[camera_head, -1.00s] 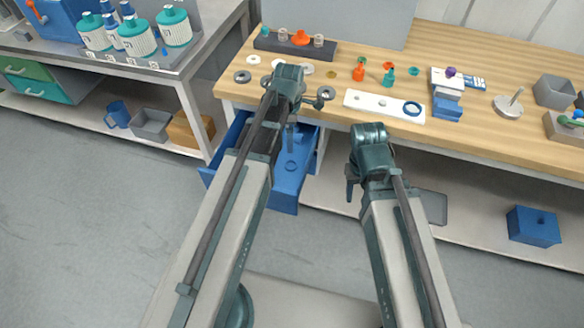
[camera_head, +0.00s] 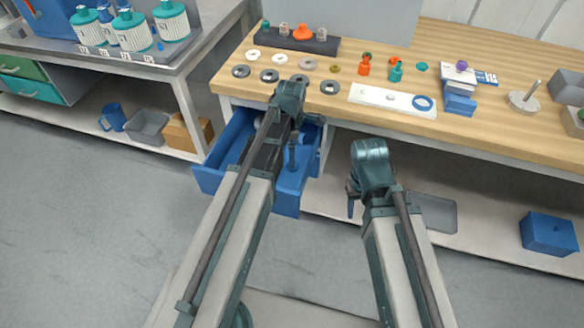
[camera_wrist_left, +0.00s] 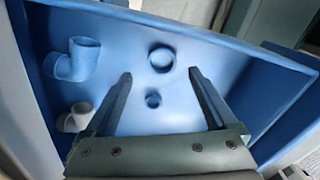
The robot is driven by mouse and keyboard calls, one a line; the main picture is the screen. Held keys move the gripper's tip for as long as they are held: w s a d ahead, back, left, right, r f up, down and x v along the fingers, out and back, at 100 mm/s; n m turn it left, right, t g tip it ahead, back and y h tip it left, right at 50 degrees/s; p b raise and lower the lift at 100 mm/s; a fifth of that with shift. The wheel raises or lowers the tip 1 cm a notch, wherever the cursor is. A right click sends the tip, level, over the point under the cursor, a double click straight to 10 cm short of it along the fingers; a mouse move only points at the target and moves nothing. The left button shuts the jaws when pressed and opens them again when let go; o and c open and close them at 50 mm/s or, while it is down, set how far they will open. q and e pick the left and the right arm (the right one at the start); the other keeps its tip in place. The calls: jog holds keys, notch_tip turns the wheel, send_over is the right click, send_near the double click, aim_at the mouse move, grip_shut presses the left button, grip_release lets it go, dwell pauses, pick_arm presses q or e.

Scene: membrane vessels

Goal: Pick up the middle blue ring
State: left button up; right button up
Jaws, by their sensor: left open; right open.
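In the left wrist view, two blue rings lie on the floor of the open blue drawer (camera_wrist_left: 235,60): a larger ring (camera_wrist_left: 161,59) and a smaller ring (camera_wrist_left: 153,99). My left gripper (camera_wrist_left: 160,76) is open and empty above them, with its fingers pointing into the drawer and the rings between them in the picture. In the head view my left gripper (camera_head: 293,158) hangs over the drawer (camera_head: 289,200). Another blue ring (camera_head: 423,103) lies at the right end of a white plate (camera_head: 372,95) on the bench. My right gripper (camera_head: 352,200) is in front of the bench, away from the rings.
A blue elbow (camera_wrist_left: 75,60) and a grey elbow (camera_wrist_left: 76,117) lie along the drawer's left side. The drawer's walls enclose the left gripper's space. Several grey washers (camera_head: 269,76) lie near the bench's front edge, above the drawer.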

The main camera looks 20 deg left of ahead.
pick_arm(q)
jog(key=f+b, duration=0.3)
jog(key=f, duration=0.1)
jog(key=shift+s+d+f+b, duration=0.1)
jog(key=shift+d+f+b, duration=0.1)
jog(key=shift+b, duration=0.15)
jog(key=shift+r, duration=0.1)
jog(key=c, duration=1.4)
